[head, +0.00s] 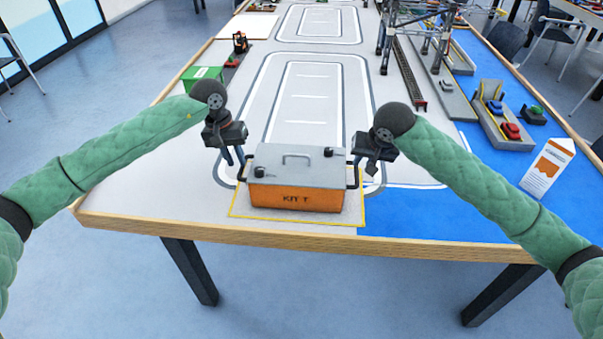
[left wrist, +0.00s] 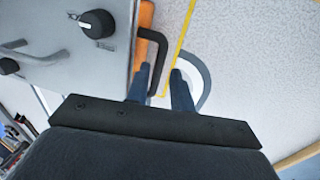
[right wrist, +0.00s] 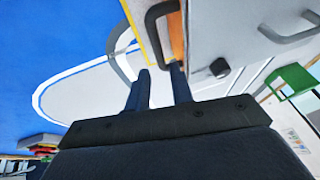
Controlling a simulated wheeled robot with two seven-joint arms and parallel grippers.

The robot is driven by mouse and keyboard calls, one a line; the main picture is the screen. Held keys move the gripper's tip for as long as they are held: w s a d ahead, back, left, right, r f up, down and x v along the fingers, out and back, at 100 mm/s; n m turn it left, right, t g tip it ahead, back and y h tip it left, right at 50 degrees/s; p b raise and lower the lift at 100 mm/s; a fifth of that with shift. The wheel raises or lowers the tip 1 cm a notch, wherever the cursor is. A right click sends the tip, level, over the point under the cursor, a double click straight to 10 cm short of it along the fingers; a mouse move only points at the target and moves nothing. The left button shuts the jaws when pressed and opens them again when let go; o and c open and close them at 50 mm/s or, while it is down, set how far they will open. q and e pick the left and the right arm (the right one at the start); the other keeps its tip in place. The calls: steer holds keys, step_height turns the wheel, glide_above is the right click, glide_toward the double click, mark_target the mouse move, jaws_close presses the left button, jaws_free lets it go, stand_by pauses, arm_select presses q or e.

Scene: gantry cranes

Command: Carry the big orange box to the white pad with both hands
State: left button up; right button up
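The big orange box (head: 295,197) has a grey lid with a top handle and a black handle at each side. It sits inside a yellow outline near the table's front edge. My left gripper (head: 236,163) is open at its left handle; in the left wrist view the fingers (left wrist: 161,83) lie on either side of the black handle bar (left wrist: 160,52). My right gripper (head: 364,170) is open at the right handle; in the right wrist view its fingertips (right wrist: 159,68) are close to the handle's end (right wrist: 153,38). Contact is unclear. A white pad (head: 248,26) lies at the far left.
A green box (head: 202,76) and a small red-black vehicle (head: 240,43) stand along the left edge. A gantry crane (head: 416,28), a rail track (head: 408,75) and a tray of toy cars (head: 502,122) are right. A white-orange carton (head: 549,168) stands front right. The middle lane is clear.

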mark_target(357, 169)
arm_select(q)
steer(key=shift+r, duration=0.15)
arm_select(e)
steer(key=shift+r, duration=0.15)
